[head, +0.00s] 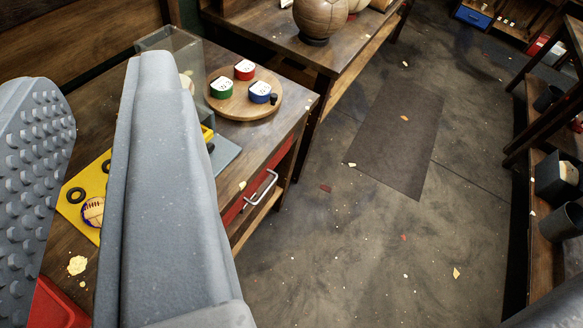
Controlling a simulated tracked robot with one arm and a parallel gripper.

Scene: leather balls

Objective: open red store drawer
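The red drawer (281,158) is set in the side of the wooden workbench on the left, under its top. Its front looks flush with the bench, so it appears shut. A silver bar handle (263,190) sticks out from the front towards the aisle. My gripper (92,85) fills the left of the head view, above the bench top. Its two grey fingers are apart, one with a studded pad, and nothing is held between them. The handle is to the right of the fingers and apart from them. The right finger hides part of the bench.
A round board (245,106) with red, green and blue pieces stands on the bench beside a clear box (175,50). A yellow mat (85,190) and red bin (55,305) lie nearer. A second table (330,55) carries leather balls. The floor (350,250) is mostly free; shelves line the right.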

